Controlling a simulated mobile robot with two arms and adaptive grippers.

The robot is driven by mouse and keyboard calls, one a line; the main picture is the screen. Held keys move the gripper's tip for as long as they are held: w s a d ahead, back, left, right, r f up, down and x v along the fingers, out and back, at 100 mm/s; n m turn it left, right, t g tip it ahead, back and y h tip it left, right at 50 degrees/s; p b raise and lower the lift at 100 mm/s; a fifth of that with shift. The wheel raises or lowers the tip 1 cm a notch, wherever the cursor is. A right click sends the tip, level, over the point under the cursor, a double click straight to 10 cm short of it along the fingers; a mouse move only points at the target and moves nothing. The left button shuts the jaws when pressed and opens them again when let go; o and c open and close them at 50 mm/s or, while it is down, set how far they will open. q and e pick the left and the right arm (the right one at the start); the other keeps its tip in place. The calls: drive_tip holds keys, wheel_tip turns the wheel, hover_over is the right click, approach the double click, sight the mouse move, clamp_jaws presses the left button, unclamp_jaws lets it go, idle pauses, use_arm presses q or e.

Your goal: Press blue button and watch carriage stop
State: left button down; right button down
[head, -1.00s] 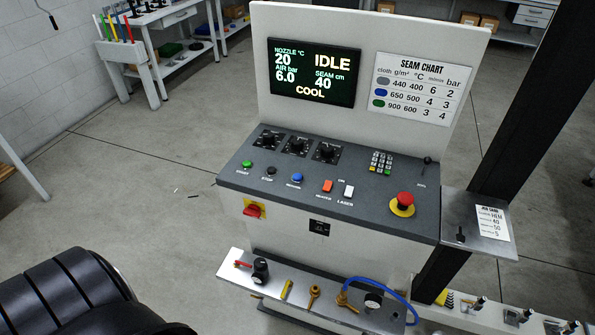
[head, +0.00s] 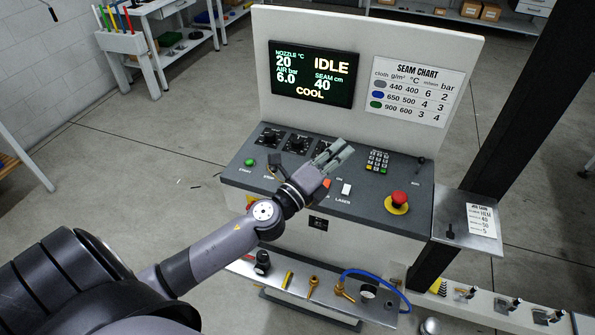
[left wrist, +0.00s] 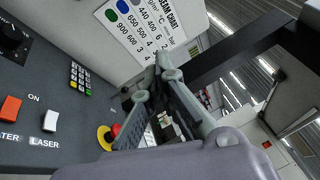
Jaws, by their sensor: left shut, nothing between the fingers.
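The control console (head: 250,181) stands ahead, with a screen (head: 311,74) reading IDLE and COOL. My left gripper (head: 340,151) is shut and empty, reaching over the middle of the panel and pointing up and right. The blue button is hidden behind my left gripper and wrist in the head view, and it is not in the left wrist view. In the left wrist view the closed fingers (left wrist: 161,62) point toward the seam chart (left wrist: 150,28). I cannot tell whether they touch anything. No carriage can be made out. My right gripper is not in view.
A green button (head: 249,162) sits at the panel's left. An orange switch (head: 326,184), a white switch (head: 346,188) and a red mushroom button (head: 399,198) lie to the right of my wrist. A keypad (head: 378,160) is just right of the fingertips. A dark post (head: 515,100) stands right.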

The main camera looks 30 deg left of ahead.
use_arm(q)
drive_tip(key=w+d+f+m+g+h, duration=0.25)
drive_tip(key=m+g+h, duration=0.35)
drive_tip(key=m, duration=1.2)
drive_tip(key=w+a+f+m+g+y, duration=0.1)
drive_tip(key=a+y, duration=0.3)
drive_tip(key=a, duration=0.4)
drive_tip(key=w+a+f+m+g+y, duration=0.1)
drive_tip(key=a+f+m+g+y, duration=0.1)
drive_tip(key=a, duration=0.6)
drive_tip(key=shift+f+m+g+y, duration=0.35)
drive_tip(key=shift+m+g+y, duration=0.35)
drive_tip(key=shift+m+y, duration=0.45)
drive_tip(key=shift+f, duration=0.1)
